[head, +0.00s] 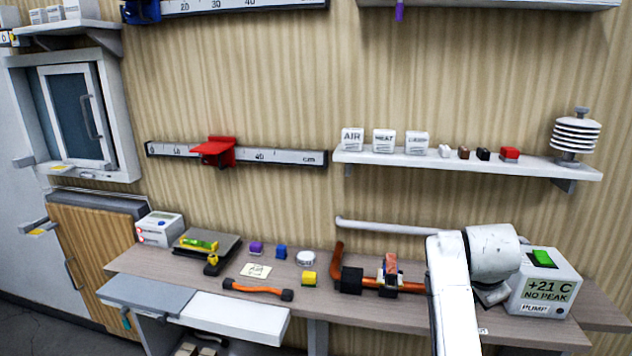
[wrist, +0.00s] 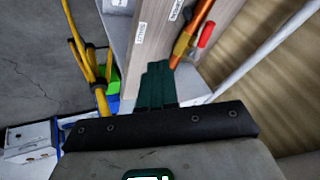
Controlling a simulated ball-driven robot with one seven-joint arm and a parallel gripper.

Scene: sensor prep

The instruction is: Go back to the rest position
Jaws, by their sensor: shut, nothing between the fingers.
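My gripper (wrist: 157,85) shows in the wrist view as dark green fingers pressed together, with nothing between them. In the head view my white arm stands in front of the right part of the workbench (head: 220,268), and the fingers cannot be made out there. In the wrist view the fingers point toward a grey-brown board edge (wrist: 150,40) with small labels. An orange pipe with a red part (wrist: 205,35) is to the right of the fingertips, apart from them.
A pump box (head: 545,290) with a green button stands right of my arm. The orange pipe (head: 410,287) with black clamps lies left of it. Above are a shelf (head: 360,158) with small blocks and a wall rail (head: 290,157) with a red slider. Yellow cables (wrist: 85,55) hang left of the fingers.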

